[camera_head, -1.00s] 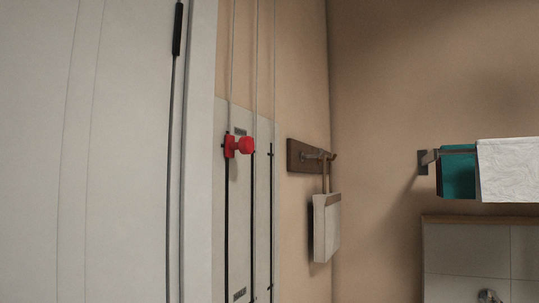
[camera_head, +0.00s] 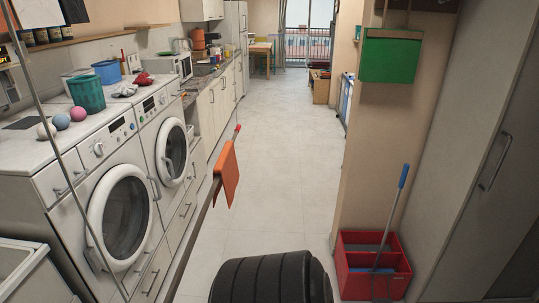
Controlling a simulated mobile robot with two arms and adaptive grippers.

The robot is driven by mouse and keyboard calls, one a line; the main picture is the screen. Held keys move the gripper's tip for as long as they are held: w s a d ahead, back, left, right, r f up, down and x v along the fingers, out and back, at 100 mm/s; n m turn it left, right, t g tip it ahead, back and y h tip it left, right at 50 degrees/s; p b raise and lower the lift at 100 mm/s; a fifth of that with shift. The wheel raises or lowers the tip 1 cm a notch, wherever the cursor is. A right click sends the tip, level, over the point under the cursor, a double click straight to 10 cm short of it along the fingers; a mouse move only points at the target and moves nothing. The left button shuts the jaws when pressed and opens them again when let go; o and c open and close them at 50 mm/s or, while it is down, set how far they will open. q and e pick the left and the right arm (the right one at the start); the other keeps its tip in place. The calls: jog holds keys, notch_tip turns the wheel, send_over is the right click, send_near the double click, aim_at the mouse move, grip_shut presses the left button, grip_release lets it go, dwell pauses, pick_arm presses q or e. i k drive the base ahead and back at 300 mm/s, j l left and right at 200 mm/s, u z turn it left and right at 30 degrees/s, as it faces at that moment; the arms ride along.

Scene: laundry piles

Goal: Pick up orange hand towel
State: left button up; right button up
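The orange hand towel (camera_head: 227,172) hangs folded over a long thin rail (camera_head: 205,212), in front of the washing machines and cabinets. Its lower part hangs free above the floor. Neither of my grippers shows in the head view, so their state and their distance from the towel cannot be seen.
Two white front-loading washers (camera_head: 124,215) stand at the left, with a green bucket (camera_head: 87,94) and a blue tub (camera_head: 107,72) on top. A red crate (camera_head: 372,285) stands by the right wall. The light tiled floor (camera_head: 285,150) is clear down the middle.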

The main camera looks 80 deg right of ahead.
aim_at(227, 164)
jog(key=z, duration=2.35)
